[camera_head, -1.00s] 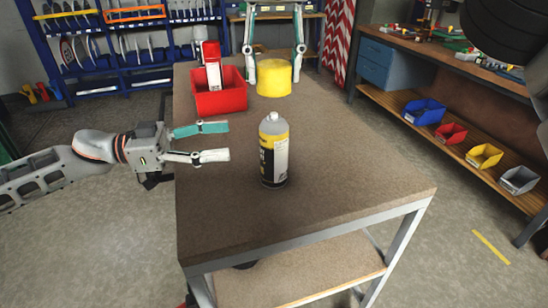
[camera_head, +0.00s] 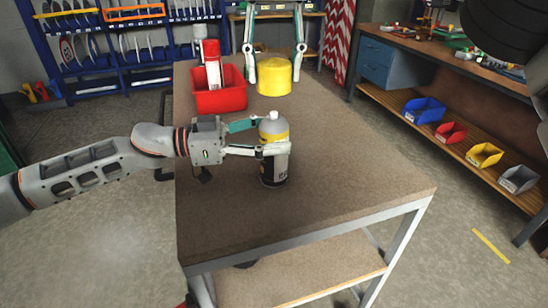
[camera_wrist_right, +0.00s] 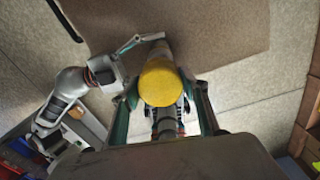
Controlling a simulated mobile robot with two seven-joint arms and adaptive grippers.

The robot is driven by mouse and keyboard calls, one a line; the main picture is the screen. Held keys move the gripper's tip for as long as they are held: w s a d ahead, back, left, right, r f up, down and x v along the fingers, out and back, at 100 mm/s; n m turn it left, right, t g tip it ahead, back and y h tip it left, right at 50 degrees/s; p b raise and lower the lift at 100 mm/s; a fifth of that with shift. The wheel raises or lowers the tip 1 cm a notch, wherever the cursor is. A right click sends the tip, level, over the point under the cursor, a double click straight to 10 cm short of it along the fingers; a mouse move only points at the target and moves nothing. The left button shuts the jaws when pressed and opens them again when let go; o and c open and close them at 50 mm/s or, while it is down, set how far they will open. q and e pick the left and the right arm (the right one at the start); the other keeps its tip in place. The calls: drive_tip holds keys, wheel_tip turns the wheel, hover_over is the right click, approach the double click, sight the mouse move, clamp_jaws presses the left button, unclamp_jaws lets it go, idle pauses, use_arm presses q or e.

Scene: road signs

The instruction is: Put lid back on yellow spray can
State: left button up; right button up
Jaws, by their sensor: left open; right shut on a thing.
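The spray can (camera_head: 274,174) stands upright on the brown table (camera_head: 350,190). It has a yellow band, a dark lower body and a bare grey top with a white nozzle. My left gripper (camera_head: 272,140) is open, its fingers reaching around the can from the left; one finger crosses its front, the other goes behind it. The yellow lid (camera_head: 274,78) is between the fingers of my right gripper (camera_head: 275,55), beyond the can. In the right wrist view, the lid (camera_wrist_right: 160,82) sits between the fingers and hides part of what is behind it.
A red bin (camera_head: 220,96) with a red-and-white spray can (camera_head: 212,62) in it stands left of the lid. The table's front right is clear. A shelf with small coloured bins (camera_head: 484,154) stands to the right.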

sight(274, 91)
use_arm(q)
drive_tip(key=c, duration=1.7)
drive_tip(key=shift+c, duration=0.2)
use_arm(e)
drive_tip(key=shift+f, duration=2.45)
drive_tip(key=shift+f, duration=0.9)
drive_tip(key=shift+f, duration=0.65)
drive_tip(key=o, duration=0.8)
